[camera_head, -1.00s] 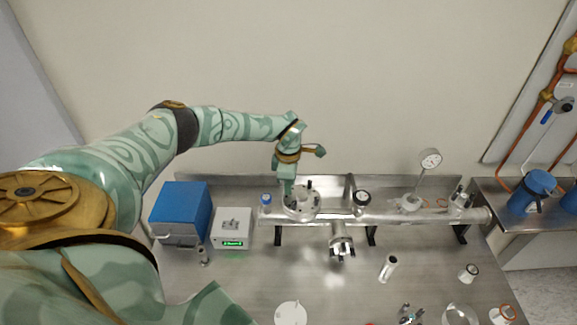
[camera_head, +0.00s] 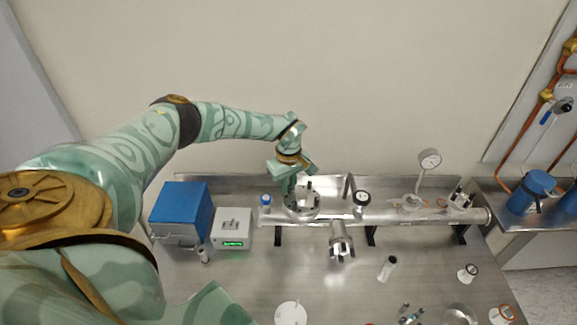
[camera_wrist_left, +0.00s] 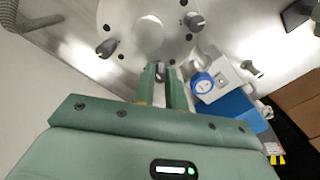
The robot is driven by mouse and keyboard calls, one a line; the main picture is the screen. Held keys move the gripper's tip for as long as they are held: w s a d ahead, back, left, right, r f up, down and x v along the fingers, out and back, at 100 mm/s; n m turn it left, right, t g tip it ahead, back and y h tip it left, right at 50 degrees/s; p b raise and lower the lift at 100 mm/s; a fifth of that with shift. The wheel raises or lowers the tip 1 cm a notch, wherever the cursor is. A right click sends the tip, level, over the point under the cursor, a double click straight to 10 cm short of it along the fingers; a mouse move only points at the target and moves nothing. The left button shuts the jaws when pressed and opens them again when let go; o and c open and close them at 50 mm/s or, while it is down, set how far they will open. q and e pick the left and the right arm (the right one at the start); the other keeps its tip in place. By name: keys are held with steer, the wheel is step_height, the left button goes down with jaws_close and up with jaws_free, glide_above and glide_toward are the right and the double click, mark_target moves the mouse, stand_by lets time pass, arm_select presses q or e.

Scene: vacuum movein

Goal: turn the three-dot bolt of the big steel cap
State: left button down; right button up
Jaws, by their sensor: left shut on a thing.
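The big steel cap (camera_head: 303,208) is a round flange at the left end of the steel pipe. In the left wrist view its pale face (camera_wrist_left: 145,32) shows two free bolts, one at the right (camera_wrist_left: 194,21) and one at the left (camera_wrist_left: 106,47). My left gripper (camera_head: 290,197) points down at the cap's left edge. In the left wrist view its fingers (camera_wrist_left: 161,76) are shut on a third bolt (camera_wrist_left: 159,67), which they mostly hide. Small dark dots mark the cap's face; the count beside the held bolt cannot be read. My right gripper is not in view.
A blue-topped fitting (camera_head: 265,199) stands close left of the cap. A white box (camera_head: 233,226) with a green display and a blue box (camera_head: 180,210) stand further left. Bench space in front is partly clear.

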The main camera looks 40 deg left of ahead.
arm_select(q)
steer(key=shift+w+a+r+m, duration=0.1)
steer(key=shift+m, duration=1)
steer(key=c, duration=1.4)
jaws_free()
steer(key=shift+c, duration=0.2)
step_height(320, 180, up, 16)
steer(key=shift+p, duration=0.4)
steer(key=shift+r, duration=0.1)
